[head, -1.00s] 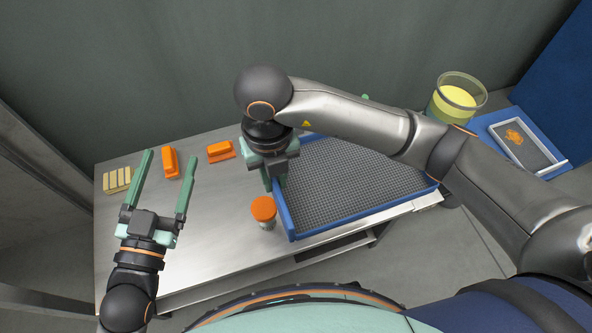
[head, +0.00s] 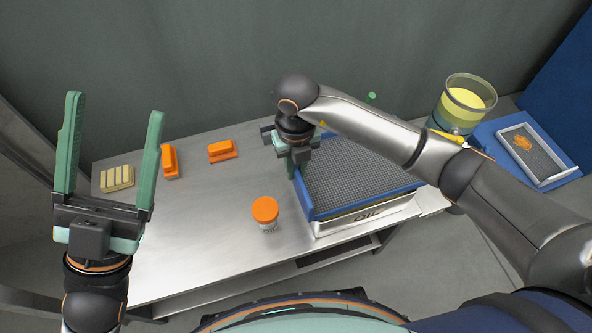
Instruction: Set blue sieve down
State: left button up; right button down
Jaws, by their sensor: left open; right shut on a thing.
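The blue sieve (head: 312,206), a blue frame with a grey mesh, lies over a pale box (head: 345,222) lettered "OIL" at the right of the metal table. Whether it rests fully on the box I cannot tell. My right gripper (head: 293,168) is shut on the sieve's left edge, and my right arm hides part of its far side. My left gripper (head: 115,105) is open and empty, raised over the table's left end.
An orange-lidded jar (head: 266,213) stands left of the sieve. Two orange blocks (head: 169,161) (head: 222,151) and a yellowish ribbed block (head: 117,178) lie at the back left. A clear container with yellow contents (head: 466,102) and a blue surface with a tray (head: 540,180) are at the right. The table's front left is clear.

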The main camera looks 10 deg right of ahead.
jog(key=shift+f, duration=0.35)
jog(key=shift+f+b, duration=0.35)
jog(key=shift+f, duration=0.3)
jog(key=c, duration=0.8)
grip_release()
jog(key=shift+c, duration=0.2)
